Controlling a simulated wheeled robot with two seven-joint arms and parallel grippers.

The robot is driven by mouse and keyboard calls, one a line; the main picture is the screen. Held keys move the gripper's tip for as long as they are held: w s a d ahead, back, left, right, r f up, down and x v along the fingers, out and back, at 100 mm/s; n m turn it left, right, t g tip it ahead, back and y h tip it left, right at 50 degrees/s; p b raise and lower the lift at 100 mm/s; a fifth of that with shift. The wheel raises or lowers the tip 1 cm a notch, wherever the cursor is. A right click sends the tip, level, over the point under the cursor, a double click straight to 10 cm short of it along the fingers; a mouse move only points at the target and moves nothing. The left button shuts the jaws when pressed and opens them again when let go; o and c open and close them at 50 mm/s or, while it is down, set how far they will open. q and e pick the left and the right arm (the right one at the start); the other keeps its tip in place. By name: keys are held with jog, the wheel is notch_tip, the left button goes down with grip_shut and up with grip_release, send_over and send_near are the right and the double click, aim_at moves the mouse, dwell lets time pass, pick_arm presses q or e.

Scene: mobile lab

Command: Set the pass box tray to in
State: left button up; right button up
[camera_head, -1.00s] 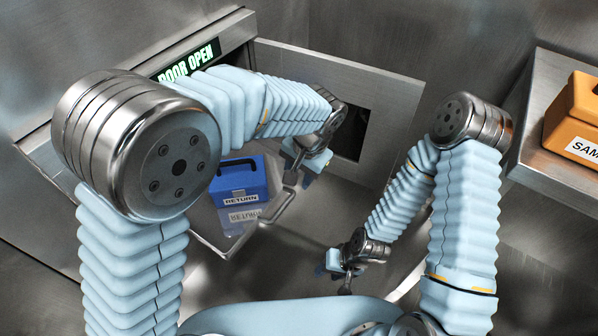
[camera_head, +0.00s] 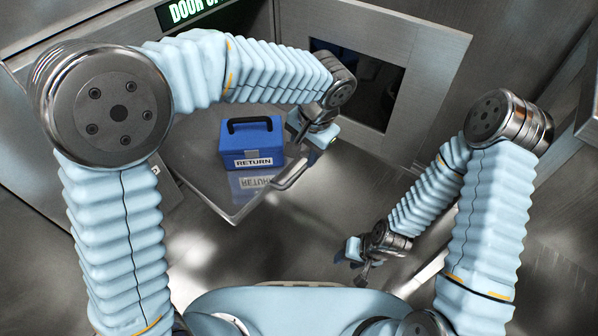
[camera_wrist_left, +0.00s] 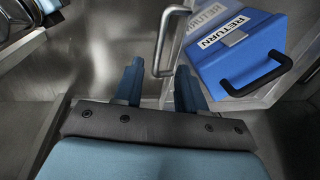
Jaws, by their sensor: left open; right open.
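The pass box tray (camera_head: 212,188) is a shiny metal plate that sticks out of the pass box opening. A metal bar handle (camera_head: 294,171) is at its right edge; it also shows in the left wrist view (camera_wrist_left: 163,42). A blue box labelled RETURN (camera_head: 251,143) sits on the tray, upright with a black handle. My left gripper (camera_head: 312,154) is open beside the tray handle. In the left wrist view its fingers (camera_wrist_left: 158,80) are apart, with the handle just ahead between them; contact cannot be told. My right gripper (camera_head: 358,262) is open, low and away from the tray.
The pass box door (camera_head: 430,60) stands open to the right, with a dark window (camera_head: 358,82). A green-lit sign (camera_head: 190,10) above the opening is cut off by the frame and partly reads DOOR. Bare metal floor lies between the tray and my right gripper.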

aim_at(297, 174)
pick_arm(q)
jog(key=f, duration=0.3)
jog(key=a+f, duration=0.1)
jog(key=f, duration=0.1)
jog(key=w+f+b, duration=0.1)
jog(key=f, duration=0.2)
jog(key=shift+a+f, duration=0.2)
jog(key=shift+f, duration=0.1)
jog(key=shift+c, duration=0.4)
grip_shut()
